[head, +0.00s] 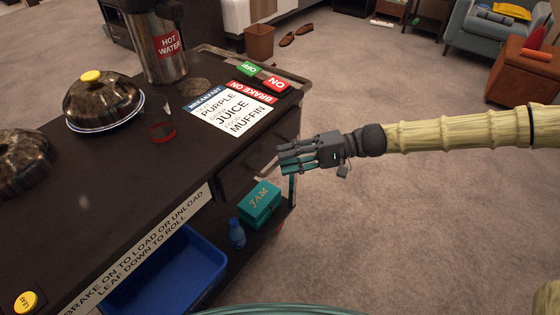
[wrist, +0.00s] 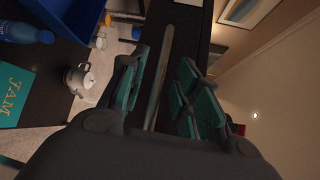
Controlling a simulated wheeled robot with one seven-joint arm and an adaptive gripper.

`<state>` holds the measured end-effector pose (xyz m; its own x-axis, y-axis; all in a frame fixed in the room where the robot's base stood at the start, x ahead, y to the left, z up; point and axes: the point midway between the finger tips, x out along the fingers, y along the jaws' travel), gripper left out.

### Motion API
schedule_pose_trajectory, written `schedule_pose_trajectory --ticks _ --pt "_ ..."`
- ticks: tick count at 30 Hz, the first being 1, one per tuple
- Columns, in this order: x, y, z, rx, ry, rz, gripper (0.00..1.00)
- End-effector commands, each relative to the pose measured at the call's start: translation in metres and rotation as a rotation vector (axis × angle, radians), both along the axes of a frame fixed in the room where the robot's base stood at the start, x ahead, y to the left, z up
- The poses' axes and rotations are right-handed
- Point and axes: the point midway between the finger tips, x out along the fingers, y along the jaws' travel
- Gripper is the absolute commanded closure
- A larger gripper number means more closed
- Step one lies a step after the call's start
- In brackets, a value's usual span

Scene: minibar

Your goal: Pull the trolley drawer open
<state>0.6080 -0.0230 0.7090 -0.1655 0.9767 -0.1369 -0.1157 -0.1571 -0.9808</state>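The dark trolley (head: 110,180) fills the left of the head view. Its drawer front (head: 262,150) is under the top at the right end and looks closed. In the wrist view a long pale metal bar, the drawer handle (wrist: 163,70), runs along the dark drawer front (wrist: 193,38). My gripper (head: 284,159) is at that end of the trolley, level with the drawer. In the wrist view my gripper (wrist: 165,88) has its teal-padded fingers apart, with the handle seen between them. I see gaps beside the bar; whether any finger touches it, I cannot tell.
A teal JAM box (head: 260,203), blue bottle (head: 237,233) and blue bin (head: 165,278) are on the lower shelf below my gripper. A hot water urn (head: 158,45) and domed dish (head: 103,99) stand on top. Carpet (head: 400,220) on the right is clear.

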Motion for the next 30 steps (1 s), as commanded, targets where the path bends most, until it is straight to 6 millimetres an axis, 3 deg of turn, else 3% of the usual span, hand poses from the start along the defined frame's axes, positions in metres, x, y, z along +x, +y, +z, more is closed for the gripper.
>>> schedule_pose_trajectory --ticks 6,17,23,30 --pt "-0.003 0.019 -0.003 0.0 -0.001 0.0 0.68" --pt "-0.004 0.023 -0.003 0.0 -0.001 -0.001 0.68" --pt "-0.004 0.023 -0.003 -0.001 -0.001 -0.001 1.0" --pt "-0.004 0.023 -0.003 -0.001 -0.001 -0.001 1.0"
